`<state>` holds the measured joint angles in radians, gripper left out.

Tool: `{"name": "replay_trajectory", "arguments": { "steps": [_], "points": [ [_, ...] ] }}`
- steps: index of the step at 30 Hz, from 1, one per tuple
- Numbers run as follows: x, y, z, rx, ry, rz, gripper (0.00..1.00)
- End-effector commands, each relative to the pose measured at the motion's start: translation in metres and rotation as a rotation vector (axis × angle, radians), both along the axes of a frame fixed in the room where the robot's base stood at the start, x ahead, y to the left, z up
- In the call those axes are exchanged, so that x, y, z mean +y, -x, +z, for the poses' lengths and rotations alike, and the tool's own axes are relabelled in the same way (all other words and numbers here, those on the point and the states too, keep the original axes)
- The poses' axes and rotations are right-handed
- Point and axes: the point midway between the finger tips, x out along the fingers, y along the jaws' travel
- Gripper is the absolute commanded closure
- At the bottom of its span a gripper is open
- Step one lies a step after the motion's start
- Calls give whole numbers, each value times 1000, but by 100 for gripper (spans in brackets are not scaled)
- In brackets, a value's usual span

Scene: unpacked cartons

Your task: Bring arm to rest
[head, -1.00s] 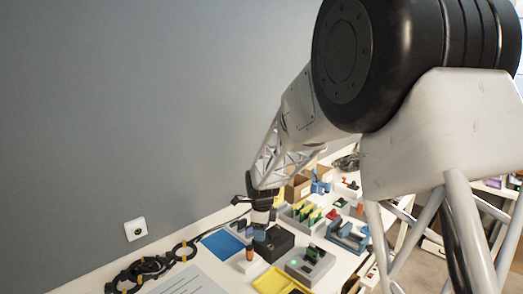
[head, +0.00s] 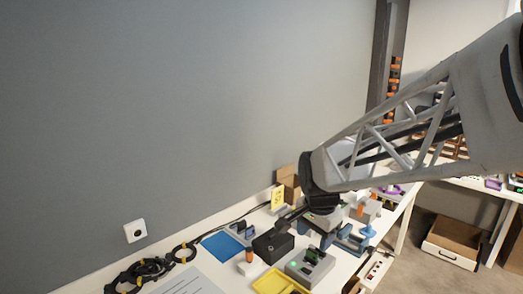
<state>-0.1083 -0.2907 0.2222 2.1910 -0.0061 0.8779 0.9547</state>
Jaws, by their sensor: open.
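My arm reaches in from the right, and its dark wrist is above the back part of the white table (head: 222,271). My gripper (head: 323,238) points down beside a black box (head: 273,243) and behind a grey device with a green light (head: 310,266). The jaws are open, and I see nothing held between them. The wrist and arm hide part of the items behind them.
A yellow tray (head: 268,283), an orange-topped item (head: 249,256), a blue mat (head: 222,244) and black cable rings (head: 183,252) lie on the left. Cardboard boxes (head: 288,180) stand behind.

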Motion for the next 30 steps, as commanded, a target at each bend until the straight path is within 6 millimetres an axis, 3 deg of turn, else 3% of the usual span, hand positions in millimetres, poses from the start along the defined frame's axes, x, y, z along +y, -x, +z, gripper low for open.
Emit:
{"name": "replay_trajectory", "arguments": {
  "steps": [10, 21, 30],
  "points": [
    [-31, 90, 20, -43, 59, 325, 40],
    [-52, 178, 18, -76, 136, 662, 40],
    [-58, 211, 13, -86, 171, 799, 40]
  ]
}}
